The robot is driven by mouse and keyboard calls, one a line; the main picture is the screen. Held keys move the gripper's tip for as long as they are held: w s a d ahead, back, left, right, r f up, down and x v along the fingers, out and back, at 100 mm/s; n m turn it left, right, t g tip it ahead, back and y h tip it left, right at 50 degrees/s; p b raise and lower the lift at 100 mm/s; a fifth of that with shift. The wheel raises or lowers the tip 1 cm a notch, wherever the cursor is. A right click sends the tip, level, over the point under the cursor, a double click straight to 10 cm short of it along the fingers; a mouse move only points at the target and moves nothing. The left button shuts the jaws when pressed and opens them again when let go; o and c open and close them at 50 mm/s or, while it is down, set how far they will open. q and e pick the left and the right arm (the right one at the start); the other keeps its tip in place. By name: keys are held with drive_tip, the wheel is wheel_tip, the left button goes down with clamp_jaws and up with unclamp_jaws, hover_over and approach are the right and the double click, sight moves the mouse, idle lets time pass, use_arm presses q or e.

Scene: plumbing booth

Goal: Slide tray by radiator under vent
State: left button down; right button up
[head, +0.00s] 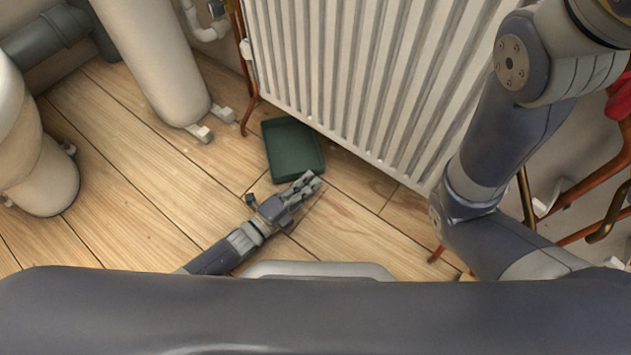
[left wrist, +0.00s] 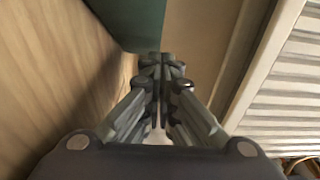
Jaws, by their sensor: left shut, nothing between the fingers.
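A dark green tray (head: 292,148) lies on the wooden floor by the lower left end of the white radiator (head: 370,75). My left gripper (head: 312,181) is shut and empty, close to the tray's near edge in the head view. The radiator also shows on the right of the left wrist view (left wrist: 285,85). I cannot make out the vent. My right gripper is not in view.
Copper pipes (head: 252,95) run down at the radiator's left end. A cream cylinder (head: 165,65) on small feet stands left of the tray, with another (head: 40,165) at the far left. My right arm spans the right side. Open floor (head: 130,180) lies left of the tray.

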use_arm(q)
drive_tip(key=v, duration=1.1)
drive_tip(key=shift+s+a, duration=0.15)
